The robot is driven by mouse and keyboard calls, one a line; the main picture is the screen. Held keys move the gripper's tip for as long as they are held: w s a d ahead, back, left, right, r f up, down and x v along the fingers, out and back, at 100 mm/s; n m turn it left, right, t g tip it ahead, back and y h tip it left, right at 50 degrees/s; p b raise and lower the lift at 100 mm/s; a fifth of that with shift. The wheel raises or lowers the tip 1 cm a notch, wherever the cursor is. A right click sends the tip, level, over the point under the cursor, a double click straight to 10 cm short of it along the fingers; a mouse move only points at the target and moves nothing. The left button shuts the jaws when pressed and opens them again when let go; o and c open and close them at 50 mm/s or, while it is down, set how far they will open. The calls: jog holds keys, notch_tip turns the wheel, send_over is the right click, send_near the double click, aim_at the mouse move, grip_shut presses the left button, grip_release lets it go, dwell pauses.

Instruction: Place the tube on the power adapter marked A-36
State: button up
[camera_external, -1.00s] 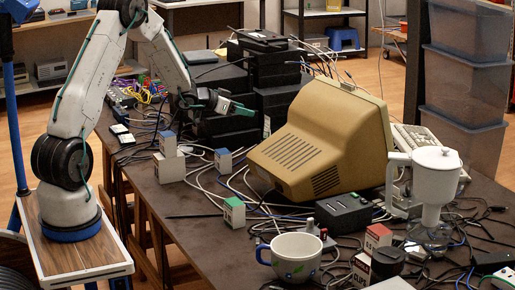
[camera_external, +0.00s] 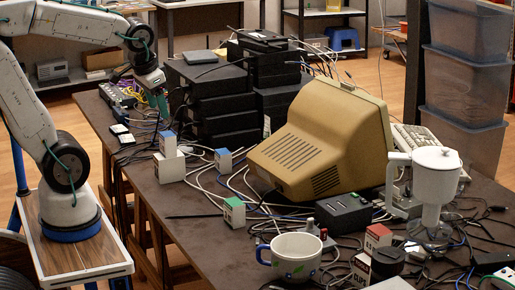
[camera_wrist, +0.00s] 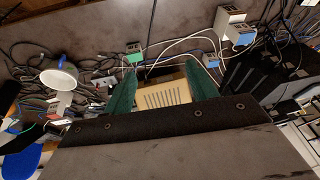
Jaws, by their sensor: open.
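My gripper (camera_external: 161,108) hangs over the far left part of the table with its green fingers pointing down. In the wrist view my gripper (camera_wrist: 160,92) has its green fingers spread apart, with nothing visible between them but the monitor beyond. I cannot pick out a tube for certain in either view. No A-36 marking is legible, so I cannot tell which thing is that power adapter. A dark box (camera_external: 345,213) with cables beside it stands in front of the monitor. A flat black box (camera_external: 494,261) lies at the right edge.
A beige monitor (camera_external: 317,138) fills the table's middle, with black box stacks (camera_external: 220,105) behind left. Small boxes with blue (camera_external: 223,161), green (camera_external: 234,213) and red (camera_external: 377,240) tops, a mug (camera_external: 296,258) and a blender-like appliance (camera_external: 436,175) stand around. Cables cover much; the front left is clearer.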

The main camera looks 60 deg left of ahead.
jog(key=s+d+f+m+g+h, duration=0.1)
jog(key=s+d, duration=0.3)
jog(key=s, duration=0.5)
jog(key=shift+s+d+g+h, duration=0.3)
jog(key=shift+s+d+g, duration=0.1)
jog(key=shift+g, duration=0.1)
